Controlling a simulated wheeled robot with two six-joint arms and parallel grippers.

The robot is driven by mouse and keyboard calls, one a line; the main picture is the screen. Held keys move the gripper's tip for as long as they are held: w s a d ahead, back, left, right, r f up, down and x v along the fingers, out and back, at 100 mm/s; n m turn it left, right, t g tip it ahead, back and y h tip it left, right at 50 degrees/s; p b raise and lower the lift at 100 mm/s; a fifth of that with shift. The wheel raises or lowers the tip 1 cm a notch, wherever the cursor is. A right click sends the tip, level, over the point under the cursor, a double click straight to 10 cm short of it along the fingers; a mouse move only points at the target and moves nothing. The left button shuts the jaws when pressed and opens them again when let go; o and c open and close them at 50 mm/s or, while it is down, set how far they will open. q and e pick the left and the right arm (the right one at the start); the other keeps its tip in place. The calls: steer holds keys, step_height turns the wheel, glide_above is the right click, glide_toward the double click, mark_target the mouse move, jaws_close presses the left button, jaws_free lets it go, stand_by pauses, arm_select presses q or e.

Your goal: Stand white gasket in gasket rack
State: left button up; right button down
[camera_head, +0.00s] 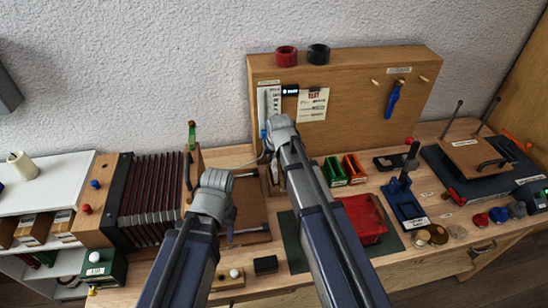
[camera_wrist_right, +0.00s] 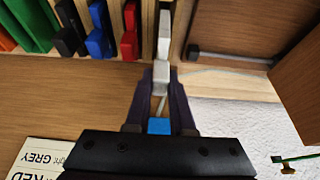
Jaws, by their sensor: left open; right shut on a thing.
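The white gasket (camera_wrist_right: 163,42) shows in the right wrist view as a slim upright pale piece. My right gripper (camera_wrist_right: 162,82) is shut on its lower, greyish end. The gasket is level with a row of slots in a wooden gasket rack (camera_wrist_right: 116,52), just right of a red gasket (camera_wrist_right: 130,32). I cannot tell whether it touches the rack floor. Blue (camera_wrist_right: 97,30) and black (camera_wrist_right: 70,28) gaskets stand further left. In the head view my right arm hides most of the rack and the gasket. My left gripper (camera_head: 230,224) is open, low over the bench, and largely hidden by its wrist.
Green (camera_head: 334,171) and orange-red (camera_head: 354,168) bins stand right of my right arm. A red box (camera_head: 364,219) lies nearer. A bellows (camera_head: 150,190) stands at left. A wooden board (camera_head: 350,85) rises behind. The bench is crowded.

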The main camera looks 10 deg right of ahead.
arm_select(q)
steer(key=shift+f+b, duration=2.15)
arm_select(e)
steer(key=shift+f, duration=2.2)
steer(key=shift+c, duration=2.2)
jaws_free()
arm_select(q)
steer(key=shift+r, duration=0.15)
arm_select(e)
steer(key=shift+r, duration=0.15)
step_height(320, 180, up, 7)
steer(key=p, duration=0.7)
steer(key=shift+r+p, duration=0.2)
steer(key=shift+p, duration=0.15)
arm_select(q)
step_height(320, 180, up, 7)
steer(key=shift+r, duration=0.15)
arm_select(e)
steer(key=s+a+n+g, duration=0.2)
steer(key=s+a, duration=0.2)
steer(key=s, duration=0.9)
steer(key=s+a+f+n+g+h, duration=0.1)
steer(key=s+a, duration=0.3)
steer(key=s, duration=0.8)
steer(key=shift+s+f+n+g, duration=0.3)
steer(key=shift+s+n+g, duration=0.1)
steer(key=shift+g, duration=0.5)
